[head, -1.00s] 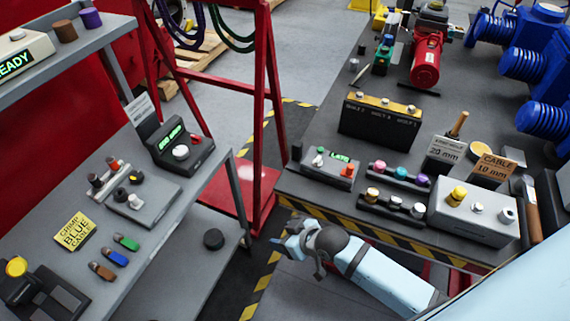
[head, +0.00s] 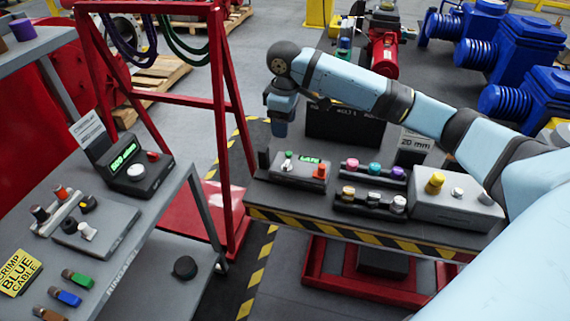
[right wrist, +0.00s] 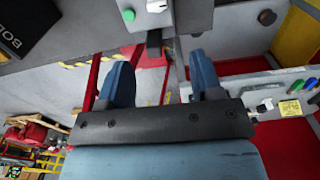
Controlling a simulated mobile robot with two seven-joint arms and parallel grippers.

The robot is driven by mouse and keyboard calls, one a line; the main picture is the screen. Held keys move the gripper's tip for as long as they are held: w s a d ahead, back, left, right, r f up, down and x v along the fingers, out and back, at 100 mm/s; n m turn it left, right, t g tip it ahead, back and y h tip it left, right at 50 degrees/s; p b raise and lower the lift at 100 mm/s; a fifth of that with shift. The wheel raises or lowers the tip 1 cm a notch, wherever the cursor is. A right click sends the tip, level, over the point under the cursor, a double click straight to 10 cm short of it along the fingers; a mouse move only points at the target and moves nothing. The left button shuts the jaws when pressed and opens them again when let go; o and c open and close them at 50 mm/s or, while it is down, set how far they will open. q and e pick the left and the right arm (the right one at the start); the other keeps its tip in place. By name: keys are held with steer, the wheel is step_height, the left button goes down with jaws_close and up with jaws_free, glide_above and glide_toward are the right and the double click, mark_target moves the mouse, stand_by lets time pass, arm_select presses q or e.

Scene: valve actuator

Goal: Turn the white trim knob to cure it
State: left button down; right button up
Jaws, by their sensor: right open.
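A grey control box (head: 300,175) stands at the front left of the right-hand bench. It carries a white knob (head: 287,166), a green button (head: 289,154), a green-lit display reading LATE (head: 310,160) and an orange-red knob (head: 320,171). My right gripper (head: 281,128) points down above and behind this box, apart from it. In the right wrist view, its two blue fingers (right wrist: 160,68) are spread with nothing between them. The white knob (right wrist: 157,5) and green button (right wrist: 128,14) show at that view's top edge, beyond the fingertips. My left gripper is not in view.
Knob rows (head: 372,185) and a larger grey box (head: 450,205) stand to the right of the control box. A black block (head: 345,125) is behind it. A red frame (head: 225,130) stands left of the bench. The left bench holds another display unit (head: 130,168) with a white knob.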

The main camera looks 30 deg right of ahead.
mark_target(287, 165)
steer(key=f, duration=1.3)
steer(key=shift+d+f, duration=0.2)
steer(key=c, duration=0.9)
